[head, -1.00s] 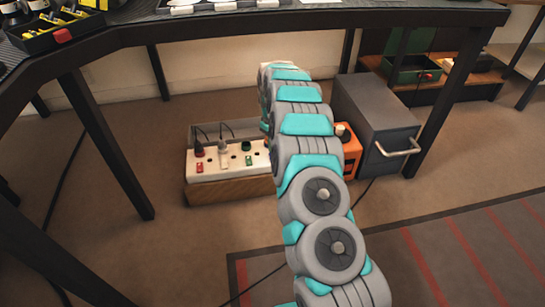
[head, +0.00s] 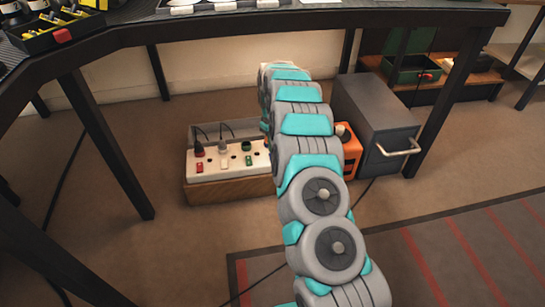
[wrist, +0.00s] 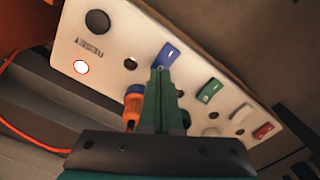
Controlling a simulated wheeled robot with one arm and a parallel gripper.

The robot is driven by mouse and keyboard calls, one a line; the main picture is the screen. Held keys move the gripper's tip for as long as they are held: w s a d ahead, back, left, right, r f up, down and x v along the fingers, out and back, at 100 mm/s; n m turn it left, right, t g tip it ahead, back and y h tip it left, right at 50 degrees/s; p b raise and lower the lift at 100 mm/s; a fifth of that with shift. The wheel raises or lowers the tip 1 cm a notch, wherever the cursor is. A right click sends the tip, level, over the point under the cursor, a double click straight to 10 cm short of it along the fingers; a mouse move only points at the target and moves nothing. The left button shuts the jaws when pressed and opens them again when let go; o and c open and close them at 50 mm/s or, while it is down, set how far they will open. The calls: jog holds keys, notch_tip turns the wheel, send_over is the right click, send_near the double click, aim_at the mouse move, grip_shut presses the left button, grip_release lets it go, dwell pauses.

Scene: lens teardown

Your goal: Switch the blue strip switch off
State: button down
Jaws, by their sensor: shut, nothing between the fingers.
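The white power strip (head: 215,164) stands on a wooden box under the bench in the head view, its right part hidden behind my arm. In the wrist view the strip (wrist: 113,58) runs diagonally with a row of coloured rocker switches. The blue switch (wrist: 167,55) lies just beyond the tips of my gripper (wrist: 160,72). The gripper is shut and empty. Its tips overlap the lower edge of the blue switch in the picture; I cannot tell whether they touch it. In the head view the gripper is hidden behind the arm.
A green switch (wrist: 210,91), a white switch (wrist: 241,113) and a red switch (wrist: 263,131) follow along the strip. A blue-and-orange plug (wrist: 133,101) is left of my fingers. A round light (wrist: 81,67) glows. A grey cabinet (head: 372,115) and an orange box (head: 350,150) stand right of the arm.

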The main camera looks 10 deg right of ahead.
jog(key=shift+f, duration=0.9)
dwell(1.0)
jog(key=shift+r+p, duration=0.95)
jog(key=shift+r, duration=2.6)
